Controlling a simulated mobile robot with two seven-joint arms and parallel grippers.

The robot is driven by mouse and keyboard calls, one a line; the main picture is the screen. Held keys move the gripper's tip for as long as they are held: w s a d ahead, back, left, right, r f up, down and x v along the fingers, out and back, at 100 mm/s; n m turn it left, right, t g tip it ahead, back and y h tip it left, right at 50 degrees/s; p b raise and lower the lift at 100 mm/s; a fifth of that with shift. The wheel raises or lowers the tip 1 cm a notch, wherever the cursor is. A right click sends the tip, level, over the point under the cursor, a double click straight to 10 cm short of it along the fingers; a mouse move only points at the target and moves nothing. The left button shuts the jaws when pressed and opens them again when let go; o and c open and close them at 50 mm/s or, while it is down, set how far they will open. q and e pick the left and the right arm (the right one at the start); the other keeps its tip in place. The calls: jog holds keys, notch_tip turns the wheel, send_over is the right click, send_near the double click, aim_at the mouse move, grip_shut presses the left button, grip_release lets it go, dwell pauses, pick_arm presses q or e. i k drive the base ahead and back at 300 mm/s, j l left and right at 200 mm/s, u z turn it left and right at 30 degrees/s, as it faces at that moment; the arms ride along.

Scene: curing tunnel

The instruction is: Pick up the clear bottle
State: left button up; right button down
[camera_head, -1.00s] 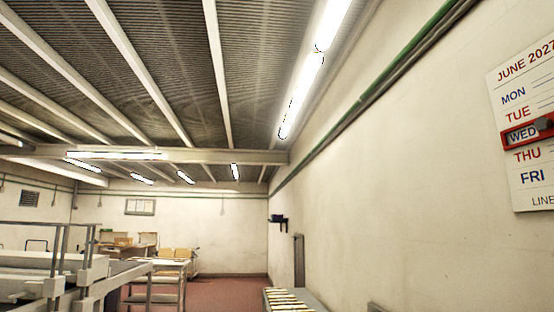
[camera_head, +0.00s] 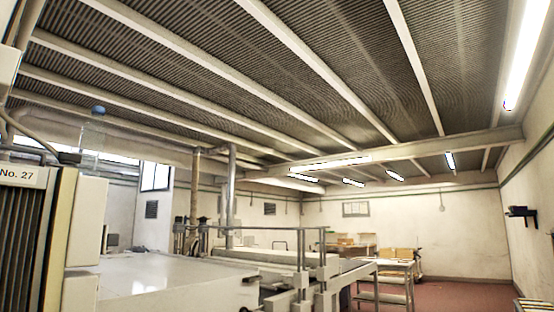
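A see-through shape with a round blue cap, which looks like the clear bottle (camera_head: 97,138), shows at the left. It appears upright, just above the top of the grey and cream machine marked "No. 27" (camera_head: 60,235). Its body is faint against the wall and pipes behind, and I cannot tell exactly what its base rests on. Neither of my grippers is in view.
A large white machine (camera_head: 170,280) with railings fills the lower middle. Beyond it are a shelf trolley (camera_head: 385,298) and boxes (camera_head: 400,254). Open red floor (camera_head: 450,292) lies at the lower right. A small dark wall shelf (camera_head: 521,212) is at the right.

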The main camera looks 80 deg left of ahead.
aim_at(93, 133)
jog(key=u, duration=3.85)
